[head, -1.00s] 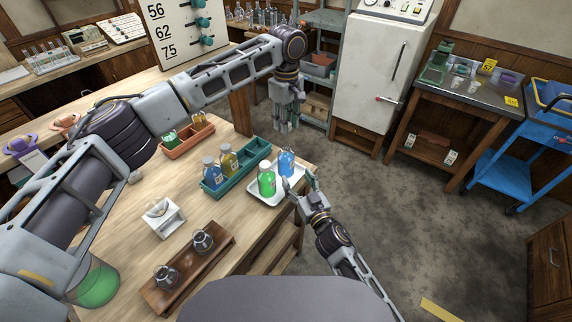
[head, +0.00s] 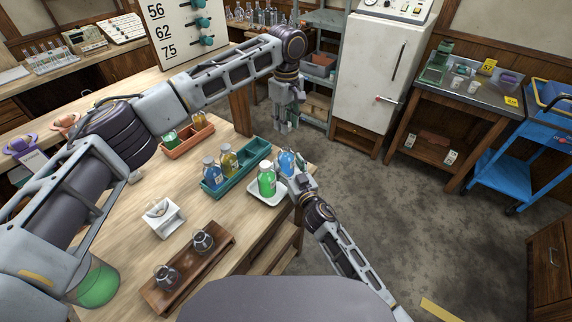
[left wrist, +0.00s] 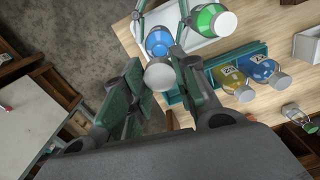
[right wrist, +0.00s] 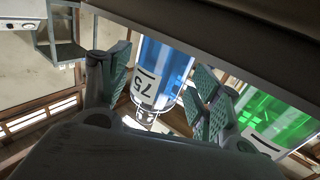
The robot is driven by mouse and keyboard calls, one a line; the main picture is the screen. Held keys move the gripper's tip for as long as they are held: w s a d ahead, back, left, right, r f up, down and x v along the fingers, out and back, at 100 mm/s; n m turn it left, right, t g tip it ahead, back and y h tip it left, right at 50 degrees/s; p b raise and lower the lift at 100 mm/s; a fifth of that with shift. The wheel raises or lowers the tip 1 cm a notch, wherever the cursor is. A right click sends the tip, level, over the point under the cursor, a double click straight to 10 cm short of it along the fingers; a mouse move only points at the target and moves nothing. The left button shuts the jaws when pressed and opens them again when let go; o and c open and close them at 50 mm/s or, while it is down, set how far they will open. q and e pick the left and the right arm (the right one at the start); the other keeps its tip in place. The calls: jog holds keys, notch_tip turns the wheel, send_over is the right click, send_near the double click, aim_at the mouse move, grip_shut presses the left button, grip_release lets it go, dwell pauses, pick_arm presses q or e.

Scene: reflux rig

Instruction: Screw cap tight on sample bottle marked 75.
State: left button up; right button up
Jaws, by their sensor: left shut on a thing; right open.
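The sample bottle marked 75 (right wrist: 150,82) holds blue liquid and stands upright on a white tray (head: 263,201). It also shows in the head view (head: 287,160), and its bare glass neck shows in the right wrist view. My right gripper (head: 298,180) is open, low at the bottle, with one finger on each side of it; whether they touch it I cannot tell. My left gripper (head: 284,126) is shut on a round white cap (left wrist: 160,77) and holds it above the bottle, apart from the neck. The cap is not clear in the head view.
A white-capped green bottle (head: 266,180) stands close beside the blue one on the tray. A teal rack (head: 238,179) with blue and yellow bottles lies to the left. A wooden flask stand (head: 190,268) is nearer. The tray is near the table's right edge.

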aim_at(286, 145)
jog(key=shift+w+a, duration=0.15)
jog(key=shift+w, duration=0.25)
jog(key=c, duration=1.2)
pick_arm(q)
jog(key=shift+f, duration=2.5)
jog(key=shift+f, duration=0.1)
jog(key=shift+f, duration=0.8)
jog(key=shift+f, duration=0.55)
